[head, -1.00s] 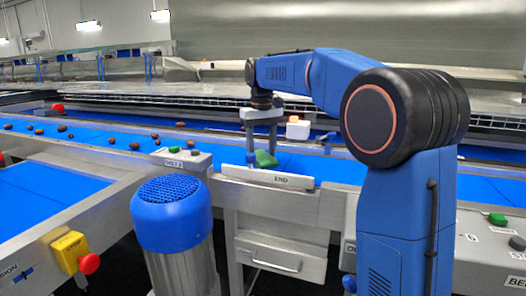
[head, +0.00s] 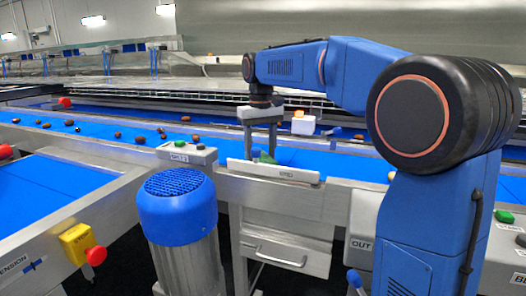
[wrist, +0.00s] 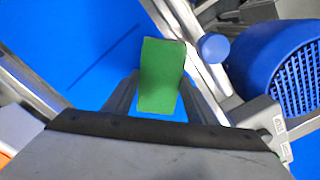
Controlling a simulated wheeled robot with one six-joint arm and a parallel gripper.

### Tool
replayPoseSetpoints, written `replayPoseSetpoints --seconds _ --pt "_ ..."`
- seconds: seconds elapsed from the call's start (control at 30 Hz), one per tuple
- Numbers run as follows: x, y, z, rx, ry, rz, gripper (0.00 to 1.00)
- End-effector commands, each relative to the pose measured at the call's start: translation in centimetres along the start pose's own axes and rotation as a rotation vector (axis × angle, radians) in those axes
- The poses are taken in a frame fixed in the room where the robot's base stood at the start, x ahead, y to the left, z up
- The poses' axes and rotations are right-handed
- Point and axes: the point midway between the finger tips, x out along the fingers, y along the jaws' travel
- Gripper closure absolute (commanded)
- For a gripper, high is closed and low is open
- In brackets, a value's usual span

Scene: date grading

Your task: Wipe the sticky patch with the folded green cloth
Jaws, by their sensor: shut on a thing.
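The folded green cloth (head: 265,158) is between the fingers of my gripper (head: 261,152), behind the white END plate on the blue belt. In the wrist view the cloth is a flat green block (wrist: 161,76), held between the two fingers of my gripper (wrist: 160,92). My gripper is shut on it and points down. In the head view the END plate hides the cloth's lower edge, so I cannot tell whether it touches the belt. I cannot make out the sticky patch in either view.
The white END plate (head: 273,171) stands at the belt's near edge. Several brown dates lie on the blue belt (head: 75,117) to the left. A blue-capped motor (head: 177,200) and a switch box (head: 187,154) stand close by. A white block (head: 302,125) is behind my gripper.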

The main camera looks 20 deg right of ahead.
Motion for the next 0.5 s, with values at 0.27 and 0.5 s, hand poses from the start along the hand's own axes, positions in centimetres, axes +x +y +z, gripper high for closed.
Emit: replayPoseSetpoints --seconds 0.27,0.5 --pt "0.1 -0.2 0.2 0.000 -0.003 -0.001 0.67" --pt "-1.0 -0.2 0.2 0.000 -0.001 0.000 0.67"
